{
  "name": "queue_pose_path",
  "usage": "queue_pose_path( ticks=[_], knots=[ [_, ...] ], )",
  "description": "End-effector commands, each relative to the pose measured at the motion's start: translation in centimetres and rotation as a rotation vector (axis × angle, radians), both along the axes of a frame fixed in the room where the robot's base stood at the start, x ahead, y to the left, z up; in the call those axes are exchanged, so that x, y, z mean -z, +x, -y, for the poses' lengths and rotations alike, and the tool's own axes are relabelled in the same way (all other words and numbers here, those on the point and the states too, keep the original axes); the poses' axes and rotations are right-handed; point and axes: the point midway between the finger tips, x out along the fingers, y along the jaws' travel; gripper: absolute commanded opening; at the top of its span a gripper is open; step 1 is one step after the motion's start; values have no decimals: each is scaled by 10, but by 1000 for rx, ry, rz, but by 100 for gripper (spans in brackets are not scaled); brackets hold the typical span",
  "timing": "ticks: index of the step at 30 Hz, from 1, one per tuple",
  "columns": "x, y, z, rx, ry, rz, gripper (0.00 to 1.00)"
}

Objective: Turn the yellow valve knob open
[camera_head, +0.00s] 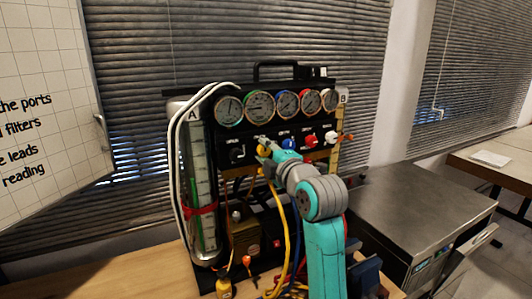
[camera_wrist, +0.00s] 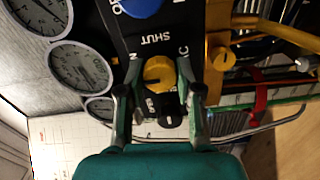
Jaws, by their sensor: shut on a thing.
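The yellow valve knob (camera_wrist: 159,74) sits on the black panel of the gauge rig, between my fingers in the wrist view. My gripper (camera_wrist: 158,82) is shut on it, one finger on each side. White lettering reading SHUT shows on the panel beside the knob. In the head view a little of the yellow knob (camera_head: 263,151) shows at the end of my gripper (camera_head: 265,146), and the rest is hidden behind my gripper and arm.
A black knob (camera_head: 237,153), a blue knob (camera_head: 288,143), a red knob (camera_head: 310,140) and a white knob (camera_head: 331,137) share the panel. Several round gauges (camera_head: 260,106) stand above. A cylinder (camera_head: 203,190) stands left. Yellow and blue hoses (camera_head: 281,230) hang below.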

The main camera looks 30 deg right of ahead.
Motion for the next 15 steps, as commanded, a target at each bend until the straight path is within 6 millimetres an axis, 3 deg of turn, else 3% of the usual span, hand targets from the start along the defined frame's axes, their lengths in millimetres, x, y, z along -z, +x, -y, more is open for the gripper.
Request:
queue_pose_path(
  ticks=[8,9,12,15],
  knots=[
    [1,0,-1,-1,0,-3,0],
    [1,0,-1,-1,0,-3,40],
    [1,0,0,-1,1,-3,60],
    [1,0,0,-1,1,-2,60]
  ],
)
